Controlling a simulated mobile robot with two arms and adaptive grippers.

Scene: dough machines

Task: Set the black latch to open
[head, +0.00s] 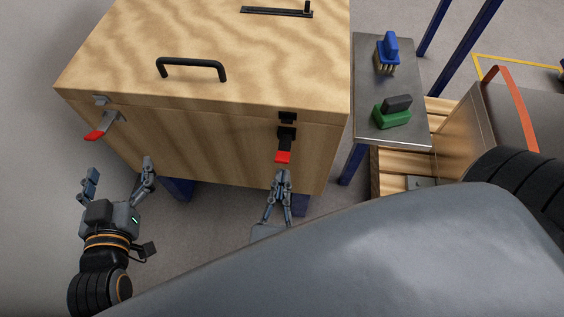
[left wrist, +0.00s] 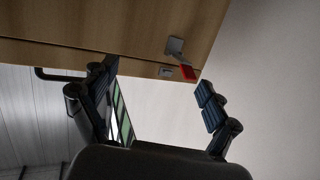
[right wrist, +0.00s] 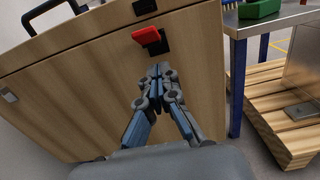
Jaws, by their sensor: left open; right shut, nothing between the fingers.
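The black latch (head: 286,137) with a red tip is on the front of the wooden box (head: 230,90), at the right; its red tip hangs down. It also shows in the right wrist view (right wrist: 166,45). My right gripper (head: 282,174) is shut and empty, just below the red tip. I cannot tell whether it touches it. A grey latch (head: 110,119) with a red tip is at the front left of the box, its lever slanting out; it also shows in the left wrist view (left wrist: 175,47). My left gripper (head: 119,176) is open and empty, below the grey latch.
The box lid has a black handle (head: 191,68) and a black slotted fitting (head: 278,11). A metal side table (head: 366,90) at the right holds a blue brush (head: 387,52) and a green-and-black tool (head: 393,112). Wooden slats (head: 398,161) lie below it.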

